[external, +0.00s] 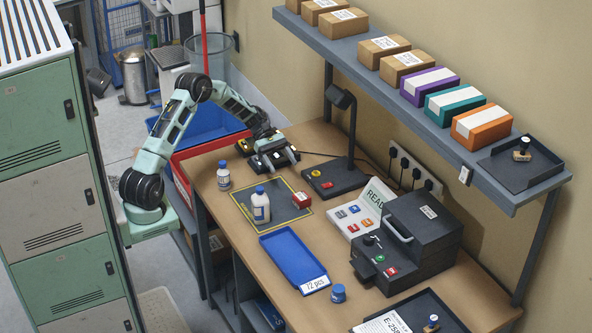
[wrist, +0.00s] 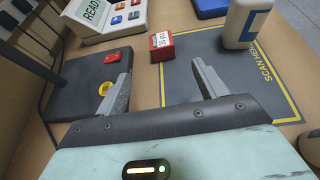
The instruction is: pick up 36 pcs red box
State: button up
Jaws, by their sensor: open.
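The small red box (external: 302,200) with a white label lies on the dark mat (external: 262,222), near its right edge. In the wrist view the red box (wrist: 162,52) sits upper middle, beyond the fingertips, and its label appears to read 36 pcs. My gripper (external: 280,158) is over the back of the table, behind the mat and apart from the box. In the wrist view my gripper (wrist: 161,80) has its two fingers spread, with nothing between them.
A white bottle (external: 260,206) stands on the mat and another (external: 223,176) at its left. The lamp base (external: 334,180) with a red button is right of my gripper. A blue tray (external: 287,256), black machine (external: 412,238) and READY panel (external: 366,210) stand in front.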

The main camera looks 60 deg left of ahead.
aim_at(302, 195)
jog(key=shift+w+d+f, duration=0.1)
jog(key=shift+w+d, duration=0.1)
jog(key=shift+d, duration=0.2)
jog(key=p+x, duration=0.2)
jog(key=x, duration=0.8)
jog(key=shift+d, duration=0.25)
jog(key=shift+s+p+x, duration=0.15)
jog(key=shift+p+x, duration=0.4)
jog(key=shift+x, duration=1)
jog(key=shift+s+p+x, duration=0.15)
jog(key=shift+p+x, duration=0.35)
jog(key=shift+x, duration=1.05)
jog(key=shift+f, duration=0.1)
jog(key=c, duration=1.1)
